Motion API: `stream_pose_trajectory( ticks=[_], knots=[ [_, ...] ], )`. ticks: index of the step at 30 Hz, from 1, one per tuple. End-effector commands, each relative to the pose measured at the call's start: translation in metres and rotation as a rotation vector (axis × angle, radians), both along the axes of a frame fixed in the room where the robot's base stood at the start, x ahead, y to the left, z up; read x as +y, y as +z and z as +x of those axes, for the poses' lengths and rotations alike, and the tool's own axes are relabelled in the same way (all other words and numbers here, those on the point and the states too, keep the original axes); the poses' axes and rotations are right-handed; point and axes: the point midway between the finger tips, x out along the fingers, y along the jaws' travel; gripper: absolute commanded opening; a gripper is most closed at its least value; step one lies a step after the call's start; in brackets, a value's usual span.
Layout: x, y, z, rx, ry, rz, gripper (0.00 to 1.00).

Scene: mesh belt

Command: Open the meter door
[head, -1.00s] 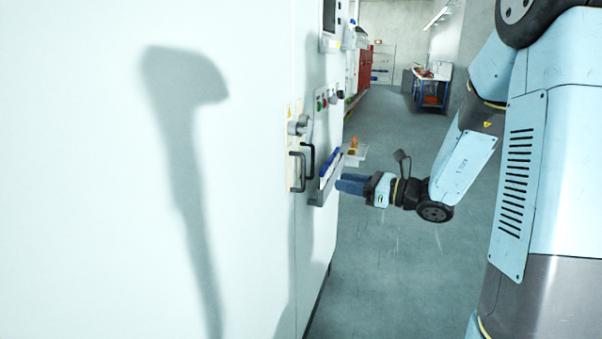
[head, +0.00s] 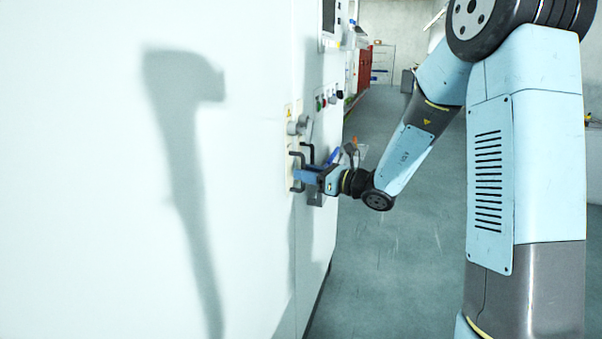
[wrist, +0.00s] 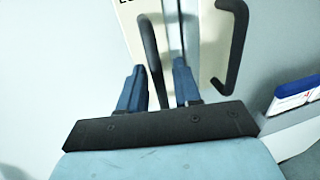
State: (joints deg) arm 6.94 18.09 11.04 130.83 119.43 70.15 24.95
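Two black bar handles are on the white cabinet front, a left one (head: 296,160) and a right one (head: 309,152), close beside each other. In the wrist view the left handle (wrist: 149,45) runs down between my two blue fingers, and the right handle (wrist: 240,40) stands apart to their right. My gripper (wrist: 160,85) is open, with gaps between the fingers and the bar. In the head view my gripper (head: 302,175) reaches from the right to the handles and partly covers them. I cannot tell which door is the meter door; the front looks closed.
A grey round knob (head: 298,127) sits above the handles. Several buttons (head: 325,100) are on the panel to the right. A shelf with a blue-and-white item (wrist: 295,93) lies right of the gripper. The grey floor (head: 395,260) right of the cabinet is clear.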

Motion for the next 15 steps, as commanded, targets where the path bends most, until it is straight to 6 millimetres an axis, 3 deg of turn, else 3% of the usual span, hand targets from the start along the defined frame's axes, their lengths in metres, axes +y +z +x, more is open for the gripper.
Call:
stream_pose_trajectory(
  ticks=[6, 15],
  knots=[
    [0.0106, 0.0005, 0.0059, -0.001, 0.001, 0.000, 0.33],
    [0.0115, 0.0004, 0.0062, -0.001, 0.001, 0.000, 0.30]
  ],
)
